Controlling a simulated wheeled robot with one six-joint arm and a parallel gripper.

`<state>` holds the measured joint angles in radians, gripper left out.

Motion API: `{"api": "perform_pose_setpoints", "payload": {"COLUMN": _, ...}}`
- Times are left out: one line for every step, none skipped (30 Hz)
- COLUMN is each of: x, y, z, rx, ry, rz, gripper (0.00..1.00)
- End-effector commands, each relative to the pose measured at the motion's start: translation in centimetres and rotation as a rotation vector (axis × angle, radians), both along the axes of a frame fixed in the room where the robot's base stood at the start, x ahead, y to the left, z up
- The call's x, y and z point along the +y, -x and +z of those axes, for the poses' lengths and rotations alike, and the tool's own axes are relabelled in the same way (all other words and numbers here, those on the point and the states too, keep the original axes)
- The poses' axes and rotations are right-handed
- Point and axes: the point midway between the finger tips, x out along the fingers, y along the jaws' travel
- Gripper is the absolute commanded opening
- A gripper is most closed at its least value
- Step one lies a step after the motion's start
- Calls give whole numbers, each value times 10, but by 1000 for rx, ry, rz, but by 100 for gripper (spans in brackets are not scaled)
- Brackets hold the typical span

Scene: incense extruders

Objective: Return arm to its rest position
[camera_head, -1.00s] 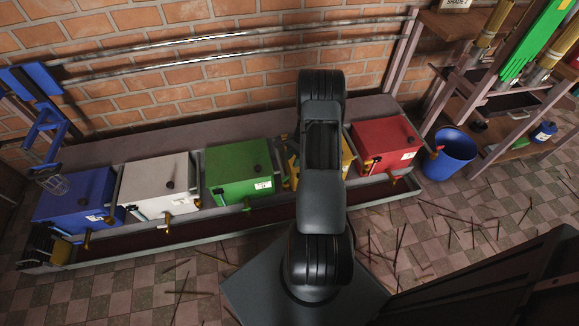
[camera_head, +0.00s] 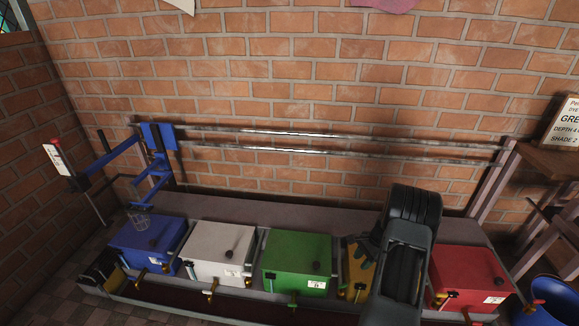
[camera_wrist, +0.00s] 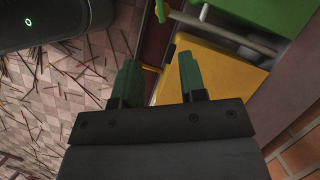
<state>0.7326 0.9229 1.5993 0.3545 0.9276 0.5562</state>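My gripper (camera_wrist: 160,78) shows in the wrist view with two green fingers spread apart and nothing between them. The yellow box (camera_wrist: 215,68) lies beyond the fingers, with the green box (camera_wrist: 285,12) at the upper right. In the head view my dark arm stands in front of the row of boxes. It hides much of the yellow box (camera_head: 349,288), between the green box (camera_head: 297,262) and the red box (camera_head: 466,270).
A white box (camera_head: 217,252) and a blue box (camera_head: 148,238) stand farther left in the trough. A blue bracket (camera_head: 152,165) and metal rails (camera_head: 330,152) run along the brick wall. A blue bucket (camera_head: 548,305) is at lower right. Sticks litter the tiled floor (camera_wrist: 60,75).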

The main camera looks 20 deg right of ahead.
Motion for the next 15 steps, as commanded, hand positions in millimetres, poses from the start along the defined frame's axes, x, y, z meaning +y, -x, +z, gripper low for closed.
{"api": "perform_pose_setpoints", "payload": {"x": 0, "y": 0, "z": 0, "rx": 0, "ry": 0, "rz": 0, "gripper": 38}}
{"api": "perform_pose_setpoints", "payload": {"x": 0, "y": 0, "z": 0, "rx": 0, "ry": 0, "rz": 0, "gripper": 38}}
{"api": "perform_pose_setpoints", "payload": {"x": 1, "y": -1, "z": 4, "rx": -2, "ry": 2, "rz": 6, "gripper": 38}}
{"api": "perform_pose_setpoints", "payload": {"x": 3, "y": -2, "z": 12, "rx": -7, "ry": 7, "rz": 16, "gripper": 38}}
{"api": "perform_pose_setpoints", "payload": {"x": 5, "y": -4, "z": 21, "rx": -12, "ry": 13, "rz": 31, "gripper": 38}}
{"api": "perform_pose_setpoints", "payload": {"x": 10, "y": -7, "z": 36, "rx": -22, "ry": 23, "rz": 57, "gripper": 38}}
{"api": "perform_pose_setpoints", "payload": {"x": 14, "y": -10, "z": 51, "rx": -33, "ry": 33, "rz": 83, "gripper": 38}}
{"api": "perform_pose_setpoints", "payload": {"x": 20, "y": -12, "z": 68, "rx": -44, "ry": 44, "rz": 113, "gripper": 38}}
{"api": "perform_pose_setpoints", "payload": {"x": 28, "y": -16, "z": 93, "rx": -61, "ry": 62, "rz": 159, "gripper": 38}}
{"api": "perform_pose_setpoints", "payload": {"x": 36, "y": -18, "z": 114, "rx": -76, "ry": 77, "rz": 202, "gripper": 38}}
{"api": "perform_pose_setpoints", "payload": {"x": 45, "y": -20, "z": 136, "rx": -92, "ry": 93, "rz": 244, "gripper": 38}}
{"api": "perform_pose_setpoints", "payload": {"x": 58, "y": -21, "z": 167, "rx": -114, "ry": 115, "rz": 308, "gripper": 38}}
{"api": "perform_pose_setpoints", "payload": {"x": 68, "y": -22, "z": 190, "rx": -131, "ry": 133, "rz": 358, "gripper": 38}}
{"api": "perform_pose_setpoints", "payload": {"x": 79, "y": -21, "z": 212, "rx": -148, "ry": 148, "rz": 407, "gripper": 38}}
{"api": "perform_pose_setpoints", "payload": {"x": 93, "y": -20, "z": 242, "rx": -173, "ry": 173, "rz": 475, "gripper": 38}}
